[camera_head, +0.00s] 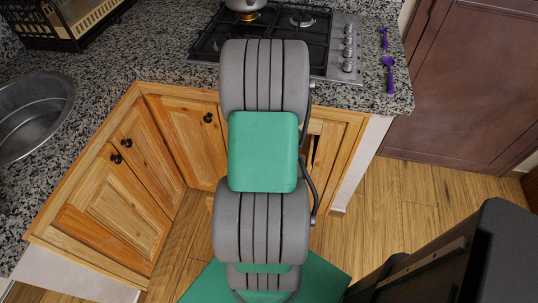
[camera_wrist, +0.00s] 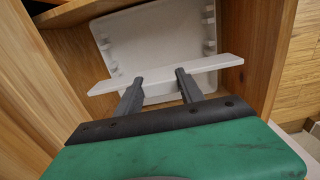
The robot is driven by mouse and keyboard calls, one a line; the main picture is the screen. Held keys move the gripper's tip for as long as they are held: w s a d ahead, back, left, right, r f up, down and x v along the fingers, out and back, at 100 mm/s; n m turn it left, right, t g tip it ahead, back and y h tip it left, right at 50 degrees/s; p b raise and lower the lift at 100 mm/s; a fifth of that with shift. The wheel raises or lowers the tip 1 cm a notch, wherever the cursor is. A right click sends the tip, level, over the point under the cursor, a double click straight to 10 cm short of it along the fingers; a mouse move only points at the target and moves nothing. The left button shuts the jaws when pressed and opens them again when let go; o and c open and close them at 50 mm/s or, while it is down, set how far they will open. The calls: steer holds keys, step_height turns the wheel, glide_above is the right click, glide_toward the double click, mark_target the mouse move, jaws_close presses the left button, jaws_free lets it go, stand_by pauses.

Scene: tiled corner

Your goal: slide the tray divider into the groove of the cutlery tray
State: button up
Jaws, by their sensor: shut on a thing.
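In the wrist view my gripper (camera_wrist: 158,82) is shut on the tray divider (camera_wrist: 218,63), a long thin white strip. The divider lies crosswise in the picture and sticks out past both fingers, tilted up slightly to the right. Behind it is the white cutlery tray (camera_wrist: 145,38), inside a wooden drawer or cupboard space. Small notches show along the tray's side walls. The divider overlaps the tray's near end in the picture; I cannot tell whether they touch. In the head view my arm hides the gripper, the divider and the tray.
Wooden walls (camera_wrist: 262,58) stand close on both sides of the tray. In the head view a granite counter (camera_head: 165,62) carries a gas hob (camera_head: 282,38), a dish rack (camera_head: 62,22) and purple utensils (camera_head: 389,75). A sink (camera_head: 30,112) is at left.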

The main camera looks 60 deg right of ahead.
steer(key=shift+f+b, duration=1.75)
steer(key=shift+f, duration=1.1)
steer(key=shift+f+b, duration=1.6)
steer(key=shift+f, duration=1.1)
steer(key=o, duration=1.5)
step_height(320, 180, up, 8)
steer(key=shift+f+p, duration=0.1)
steer(key=shift+p, duration=0.55)
